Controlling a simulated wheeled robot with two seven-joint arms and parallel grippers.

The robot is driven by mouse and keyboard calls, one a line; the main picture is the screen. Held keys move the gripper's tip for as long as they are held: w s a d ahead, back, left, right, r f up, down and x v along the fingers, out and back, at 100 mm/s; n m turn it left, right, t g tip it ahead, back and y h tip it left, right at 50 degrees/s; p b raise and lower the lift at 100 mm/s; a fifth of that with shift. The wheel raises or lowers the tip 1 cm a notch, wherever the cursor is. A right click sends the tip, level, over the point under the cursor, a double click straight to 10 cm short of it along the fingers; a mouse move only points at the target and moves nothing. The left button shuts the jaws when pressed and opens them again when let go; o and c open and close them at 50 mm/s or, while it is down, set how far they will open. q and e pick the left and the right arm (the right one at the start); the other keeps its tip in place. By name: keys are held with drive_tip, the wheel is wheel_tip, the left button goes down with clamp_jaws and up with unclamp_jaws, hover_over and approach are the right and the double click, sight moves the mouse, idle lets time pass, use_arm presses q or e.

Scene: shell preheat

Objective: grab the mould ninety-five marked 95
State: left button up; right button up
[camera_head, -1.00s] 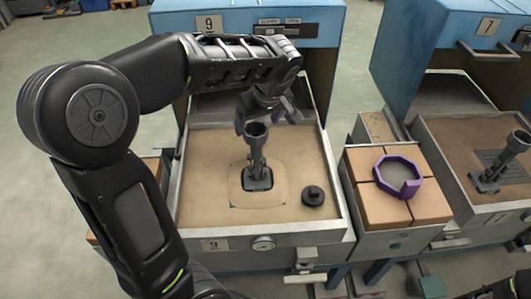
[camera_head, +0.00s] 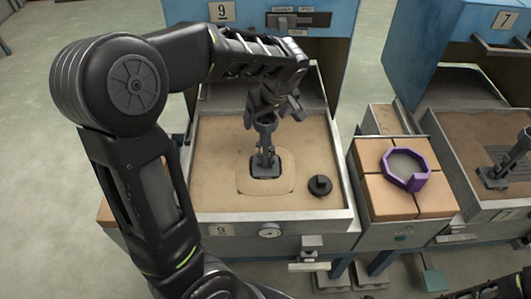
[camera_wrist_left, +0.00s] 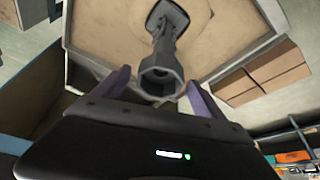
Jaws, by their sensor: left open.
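A dark grey mould (camera_head: 265,155) with a flat base and an upright stem stands in the sand tray (camera_head: 345,190) of the station labelled 9. No mark 95 can be read on it. My left gripper (camera_head: 272,113) is open above it, at its upper end. A similar dark mould (camera_head: 497,175) stands in the tray of the station labelled 7; no mark is readable there either. My right gripper does not show.
A round black knobbed piece (camera_head: 320,186) lies on the sand right of the near mould. A purple octagonal ring (camera_head: 405,170) rests on tan blocks (camera_head: 388,200) between the stations. The blue housing (camera_head: 340,50) of station 9 rises behind the tray.

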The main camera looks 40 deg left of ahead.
sight(264, 122)
use_arm(q)
drive_tip(key=p+x, duration=0.1)
drive_tip(key=x, duration=0.3)
drive_tip(key=shift+f, duration=0.15)
idle(0.4)
clamp_jaws()
idle(0.7)
